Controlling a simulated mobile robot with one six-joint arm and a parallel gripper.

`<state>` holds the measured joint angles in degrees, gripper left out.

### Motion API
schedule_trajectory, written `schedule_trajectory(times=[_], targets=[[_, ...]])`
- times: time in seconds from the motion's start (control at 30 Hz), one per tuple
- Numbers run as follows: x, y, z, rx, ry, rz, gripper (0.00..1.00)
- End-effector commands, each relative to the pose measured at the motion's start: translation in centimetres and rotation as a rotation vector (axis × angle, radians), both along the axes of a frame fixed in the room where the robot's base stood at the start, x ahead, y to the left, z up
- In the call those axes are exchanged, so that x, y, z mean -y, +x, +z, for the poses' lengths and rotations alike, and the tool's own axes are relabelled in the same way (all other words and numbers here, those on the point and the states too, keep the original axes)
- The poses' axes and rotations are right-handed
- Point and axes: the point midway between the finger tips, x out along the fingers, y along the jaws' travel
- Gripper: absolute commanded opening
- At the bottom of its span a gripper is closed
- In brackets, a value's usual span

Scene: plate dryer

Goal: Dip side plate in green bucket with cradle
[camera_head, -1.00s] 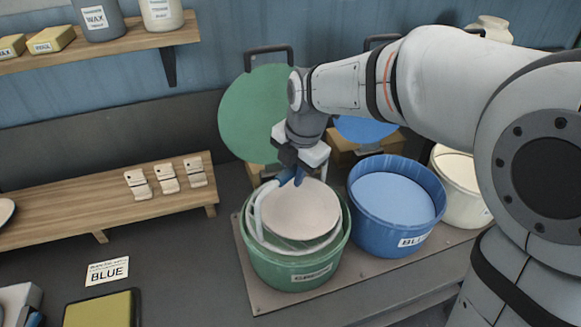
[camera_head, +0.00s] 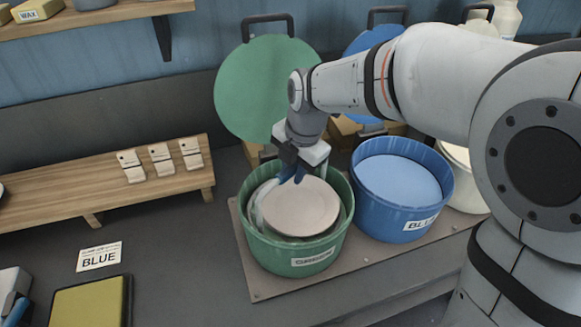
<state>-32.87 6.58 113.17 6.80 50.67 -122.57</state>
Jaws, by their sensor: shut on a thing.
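The side plate (camera_head: 300,207) is a pale pinkish disc lying in the mouth of the green bucket (camera_head: 300,262), which carries a label reading GREEN. A whitish cradle (camera_head: 262,203) shows beside the plate at its left, inside the bucket rim; most of it is hidden. My gripper (camera_head: 292,176) points down over the back of the bucket with blue fingertips. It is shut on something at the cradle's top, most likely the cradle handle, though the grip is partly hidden. The plate sits on the cradle, just below and in front of the fingers.
A blue bucket (camera_head: 402,186) stands to the right, a cream bucket beyond it. A green round lid (camera_head: 262,90) stands upright behind. A card reading BLUE (camera_head: 99,256) and a yellow pad (camera_head: 90,307) lie front left.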

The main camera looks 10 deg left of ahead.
Motion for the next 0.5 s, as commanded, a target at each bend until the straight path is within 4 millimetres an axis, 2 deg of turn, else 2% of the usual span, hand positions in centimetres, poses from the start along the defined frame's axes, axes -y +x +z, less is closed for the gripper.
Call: schedule_trajectory(times=[0.5], targets=[[0.0, 0.1, -3.5, 0.002, 0.001, -0.001, 0.00]])
